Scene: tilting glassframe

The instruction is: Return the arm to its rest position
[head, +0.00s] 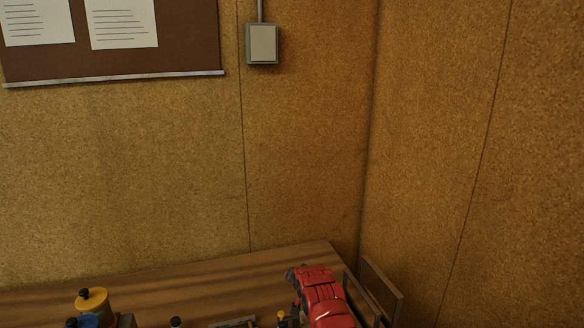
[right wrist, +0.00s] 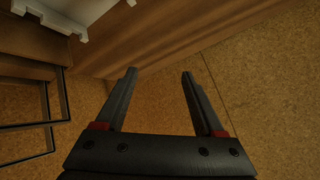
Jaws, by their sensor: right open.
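My right gripper (right wrist: 158,72) is open in the right wrist view. Its two dark fingers are apart with nothing between them. Wood and cork-like wall panels lie beyond the fingertips. A red and black shape (head: 322,297) is at the bottom of the head view, beside a frame; I cannot tell for sure whether it is part of my arm. My left gripper is in neither view.
The wooden table (head: 230,270) meets the corner walls. Yellow-topped (head: 92,300) and blue-topped (head: 88,321) containers stand at its left. A frame (head: 382,290) stands by the right wall. Dark thin frames (right wrist: 28,128) and a white bracket (right wrist: 50,17) show left in the wrist view.

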